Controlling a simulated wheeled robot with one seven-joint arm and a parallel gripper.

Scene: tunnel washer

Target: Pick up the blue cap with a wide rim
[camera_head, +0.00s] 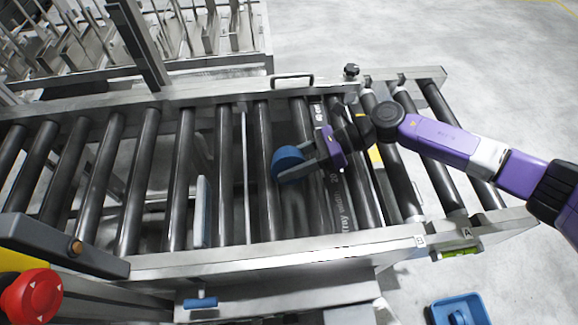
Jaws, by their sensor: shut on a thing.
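The blue cap (288,161) is in the middle of the head view, over the dark rollers of the conveyor. Its blue rounded top faces up and left, and its far side is hidden by the fingers. My gripper (296,166) comes in from the right on the purple arm. Its grey fingers are shut on the cap. I cannot tell from this view whether the cap touches the rollers or hangs just above them.
The roller conveyor (290,246) has metal side rails. A metal handle (293,76) and a knob (351,70) stand at its far rail. A red stop button (32,297) is at lower left. A blue bin (459,308) sits on the floor at lower right.

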